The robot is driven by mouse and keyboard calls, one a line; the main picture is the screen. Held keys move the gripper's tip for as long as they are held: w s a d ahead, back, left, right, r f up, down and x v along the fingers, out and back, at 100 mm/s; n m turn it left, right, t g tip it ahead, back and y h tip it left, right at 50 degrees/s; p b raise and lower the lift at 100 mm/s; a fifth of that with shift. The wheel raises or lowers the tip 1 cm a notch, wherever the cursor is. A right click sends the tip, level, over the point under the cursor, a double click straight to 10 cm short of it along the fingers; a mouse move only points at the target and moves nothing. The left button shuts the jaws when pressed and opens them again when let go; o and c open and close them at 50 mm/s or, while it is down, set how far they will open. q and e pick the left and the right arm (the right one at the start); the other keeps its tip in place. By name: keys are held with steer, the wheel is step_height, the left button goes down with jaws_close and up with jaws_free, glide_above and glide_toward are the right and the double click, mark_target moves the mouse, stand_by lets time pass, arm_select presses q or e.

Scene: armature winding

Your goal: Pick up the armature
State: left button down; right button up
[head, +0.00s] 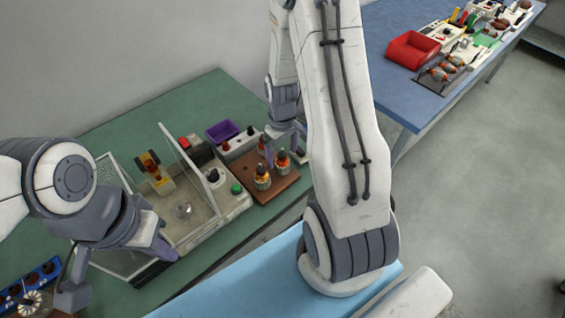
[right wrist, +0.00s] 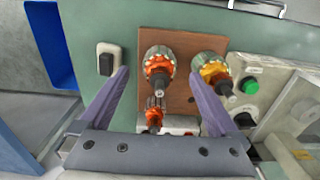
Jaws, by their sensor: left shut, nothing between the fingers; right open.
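A yellow-topped armature (right wrist: 212,76) is beside the right finger. My left gripper (head: 170,252) is shut and empty by the winding machine.
A winding machine (head: 200,222) with a clear guard and green button stands left of the board. A purple bin (head: 222,131) is behind it. A blue tray (head: 38,276) is at lower left. A red bin (head: 413,50) stands on the blue table at the upper right.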

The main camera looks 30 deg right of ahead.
steer(key=shift+f, duration=1.6)
jaws_close()
steer(key=shift+r, duration=0.1)
steer(key=shift+r, duration=0.8)
step_height(320, 180, up, 3)
steer(key=shift+f+b, duration=0.2)
steer(key=shift+b, duration=0.1)
steer(key=s+d+r+b, duration=0.1)
steer(key=s+d+r, duration=0.5)
steer(key=s+d, duration=0.2)
steer(key=shift+s+r+b, duration=0.25)
steer(key=shift+r+b, duration=0.05)
steer(key=shift+r, duration=0.05)
